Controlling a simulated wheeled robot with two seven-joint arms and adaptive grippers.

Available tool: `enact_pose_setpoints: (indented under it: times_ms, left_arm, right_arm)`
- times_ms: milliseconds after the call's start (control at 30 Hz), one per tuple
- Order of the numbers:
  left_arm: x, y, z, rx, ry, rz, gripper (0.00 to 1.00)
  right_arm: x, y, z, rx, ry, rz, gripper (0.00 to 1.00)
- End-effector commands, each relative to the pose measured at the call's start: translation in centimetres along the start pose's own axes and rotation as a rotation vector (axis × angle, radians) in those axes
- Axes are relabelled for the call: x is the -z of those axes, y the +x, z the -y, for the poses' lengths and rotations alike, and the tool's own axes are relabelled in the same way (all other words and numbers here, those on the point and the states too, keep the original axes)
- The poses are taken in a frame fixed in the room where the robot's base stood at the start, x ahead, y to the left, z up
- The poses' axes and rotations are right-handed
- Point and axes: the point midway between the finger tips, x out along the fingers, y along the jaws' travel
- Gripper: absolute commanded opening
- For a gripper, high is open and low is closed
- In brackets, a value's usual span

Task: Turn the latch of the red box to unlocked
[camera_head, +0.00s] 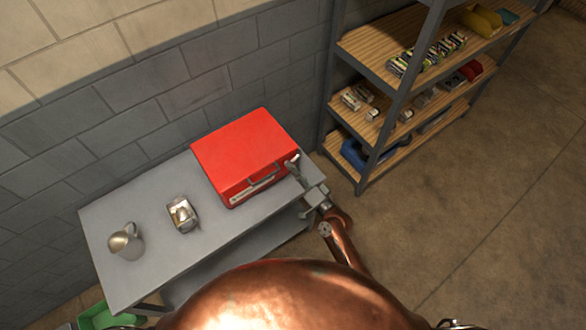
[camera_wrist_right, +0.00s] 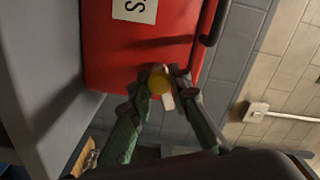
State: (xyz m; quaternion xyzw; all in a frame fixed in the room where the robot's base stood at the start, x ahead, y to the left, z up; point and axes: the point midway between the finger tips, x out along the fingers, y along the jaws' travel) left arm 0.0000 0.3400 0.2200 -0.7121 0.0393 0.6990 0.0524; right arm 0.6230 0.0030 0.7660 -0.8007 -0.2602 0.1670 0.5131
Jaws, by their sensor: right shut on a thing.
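The red box (camera_head: 238,150) sits closed on the grey table, with a dark handle on its front. In the right wrist view the box (camera_wrist_right: 120,65) fills the upper middle, with a white label and part of the dark handle (camera_wrist_right: 214,22). A round yellow latch (camera_wrist_right: 159,83) with a pale tab is on its side face. My right gripper (camera_wrist_right: 158,90) has a finger on either side of the latch and is shut on it. In the head view my right gripper (camera_head: 295,166) is at the box's right side, and the latch is hidden. My left gripper is not clearly visible.
On the grey table (camera_head: 150,265) are a metal jug (camera_head: 127,241) and a small metal container (camera_head: 182,213). A shelf unit with wooden boards (camera_head: 390,45) stands at the right, holding several small items. A block wall is behind the table. Floor at the right is clear.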

Motion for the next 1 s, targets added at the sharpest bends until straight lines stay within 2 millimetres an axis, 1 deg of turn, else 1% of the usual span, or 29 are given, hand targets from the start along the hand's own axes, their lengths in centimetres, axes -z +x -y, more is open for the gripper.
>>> enact_pose_setpoints:
  times_ms: [200,500,733,1000]
  left_arm:
    - [0.24,-0.67,0.04,0.001,-0.001,-0.004,0.22]
    - [0.37,-1.07,0.07,0.001,-0.001,-0.007,0.22]
    - [0.39,-1.19,0.08,0.001,-0.001,-0.007,0.22]
    - [0.36,-1.21,0.09,0.001,-0.001,-0.007,0.22]
  right_arm:
    - [0.18,0.02,0.08,0.001,0.182,-0.003,0.00]
    - [0.15,0.02,-0.02,0.001,0.363,-0.003,0.00]
    - [0.13,0.02,-0.09,0.001,0.429,-0.003,0.00]
    - [0.11,0.02,-0.12,0.001,0.447,-0.002,0.00]
